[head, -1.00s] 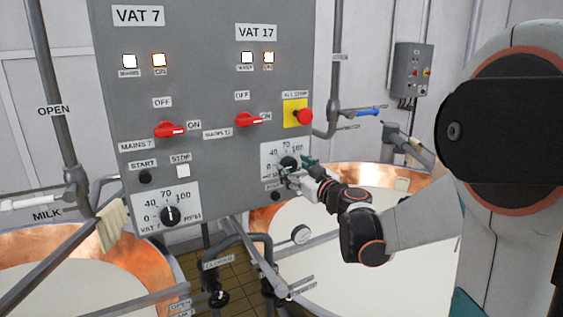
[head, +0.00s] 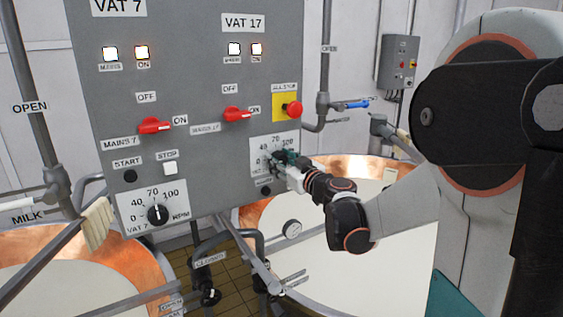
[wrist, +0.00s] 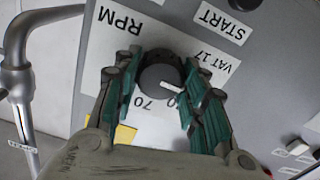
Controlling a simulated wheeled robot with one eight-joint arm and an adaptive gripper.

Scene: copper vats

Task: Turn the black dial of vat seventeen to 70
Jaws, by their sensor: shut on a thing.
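The black dial of vat seventeen (wrist: 158,80) sits on a white scale plate (wrist: 160,40) marked VAT 17 and RPM. The wrist view shows the plate nearly upside down. The dial's white pointer line aims right and slightly down, between the 0 side and the partly covered 40, away from the 70. My gripper (wrist: 162,72) is shut on the dial, one green-padded finger on each side. In the head view my gripper (head: 286,158) covers the dial, while the scale plate (head: 284,139) shows around it.
Above are the ALL STOP button (head: 292,109) and the vat 17 mains switch (head: 238,114). A small black button (head: 265,190) lies below the plate. Vat 7's dial (head: 157,214) is at lower left. Copper vats (head: 345,168) and pipes (head: 260,262) stand below.

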